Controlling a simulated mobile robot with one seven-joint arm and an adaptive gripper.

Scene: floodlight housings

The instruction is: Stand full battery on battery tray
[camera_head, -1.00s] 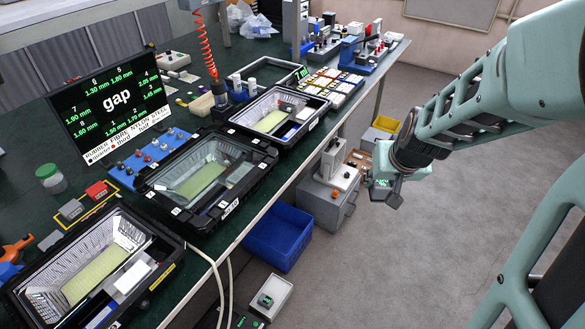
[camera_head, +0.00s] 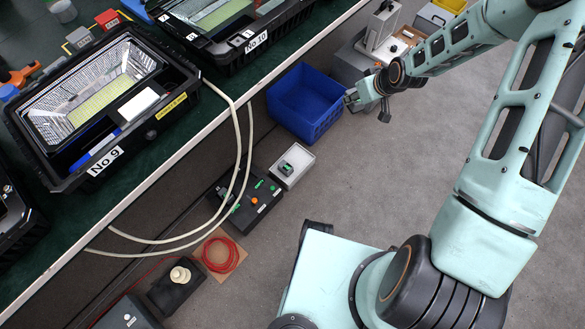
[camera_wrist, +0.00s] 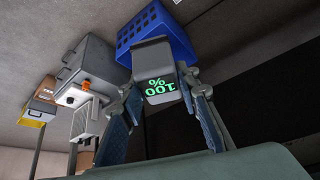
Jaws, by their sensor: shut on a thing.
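A grey battery (camera_wrist: 158,68) with a green "100 %" readout sits between my gripper's fingers (camera_wrist: 165,98) in the wrist view. The readout appears upside down in that view. My gripper (camera_head: 358,98) is shut on it, held in the air just right of the blue crate in the head view. The battery is too small there to make out clearly. A small white tray (camera_head: 302,157) lies low beside the bench, left of and nearer than my gripper. A small dark and green block (camera_head: 287,168) stands in it. I cannot tell whether this is the battery tray.
The blue crate (camera_head: 306,101) stands between the bench and my gripper. A dark box with green and orange parts (camera_head: 258,203) adjoins the white tray. Pale cables (camera_head: 247,150) hang from the bench edge. A red coil (camera_head: 220,254) lies nearby. Open floor lies right of the tray.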

